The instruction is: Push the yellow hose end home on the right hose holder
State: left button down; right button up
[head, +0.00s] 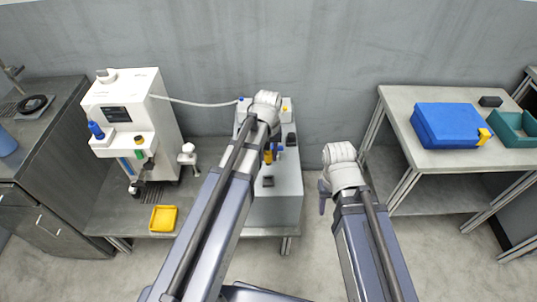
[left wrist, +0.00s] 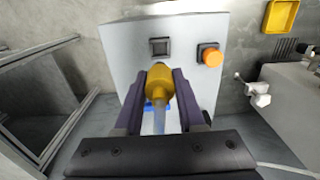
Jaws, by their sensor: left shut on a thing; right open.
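The yellow hose end (left wrist: 158,80) sits between the fingers of my left gripper (left wrist: 160,92), which is shut on it. A pale tube hangs from it toward the camera. In the head view the yellow hose end (head: 267,156) shows beside my left arm, in front of the grey cabinet (head: 285,190). My left gripper there is mostly hidden by its own arm. The right hose holder cannot be made out clearly; whether the hose end touches it is hidden. My right gripper (head: 324,192) is open and empty, right of the cabinet.
A white machine (head: 128,115) stands left on the bench, with a pale hose (head: 195,103) running toward the cabinet. A yellow tray (head: 163,219) lies at the bench's front. A blue case (head: 450,125) is on the right table. The cabinet has an orange button (left wrist: 210,56).

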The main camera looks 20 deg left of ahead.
aim_at(268, 162)
pick_arm(q)
jog(key=shift+f+b, duration=3.5)
jog(key=shift+f, duration=0.4)
jog(key=shift+f+b, duration=1.95)
jog(key=shift+c, duration=2.1)
grip_release()
jog(key=shift+r, duration=0.1)
notch_tip(268, 162, up, 8)
jog(key=p, duration=0.8)
